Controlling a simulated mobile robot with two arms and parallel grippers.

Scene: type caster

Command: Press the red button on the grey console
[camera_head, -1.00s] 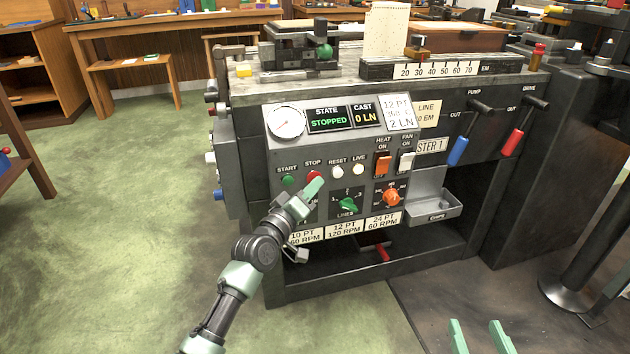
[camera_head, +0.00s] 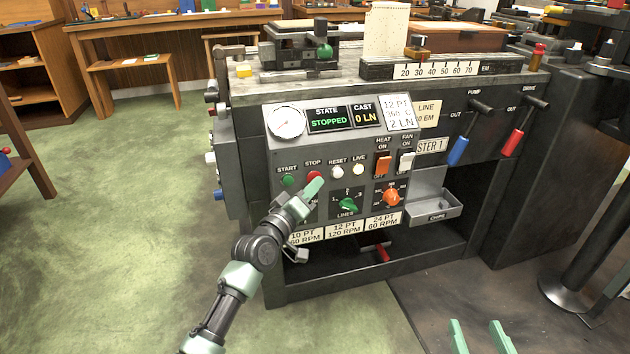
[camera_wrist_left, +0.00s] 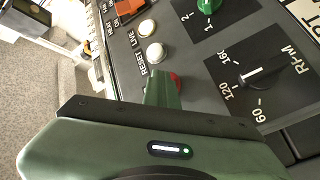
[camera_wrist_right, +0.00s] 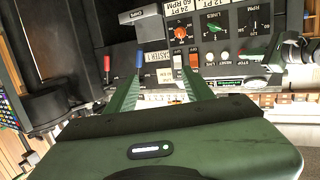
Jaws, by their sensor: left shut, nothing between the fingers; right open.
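The grey console (camera_head: 262,157) is the slanted front panel of the machine in the middle of the head view. Its red button (camera_head: 314,175), under the STOP label, is partly covered by my left gripper (camera_head: 313,188). The left gripper is shut and empty, with its green tips at the button. In the left wrist view a red edge of the button (camera_wrist_left: 177,81) shows right beside the shut fingers (camera_wrist_left: 162,88); whether they touch cannot be told. My right gripper (camera_head: 480,338) is open and empty, low in the head view, away from the panel.
The green START button (camera_head: 288,181) is left of the red one; white RESET (camera_head: 337,172) and LIVE (camera_head: 358,169) buttons are right of it. The state display (camera_head: 328,119) reads STOPPED. A grey chips tray (camera_head: 436,208) juts out at the panel's right.

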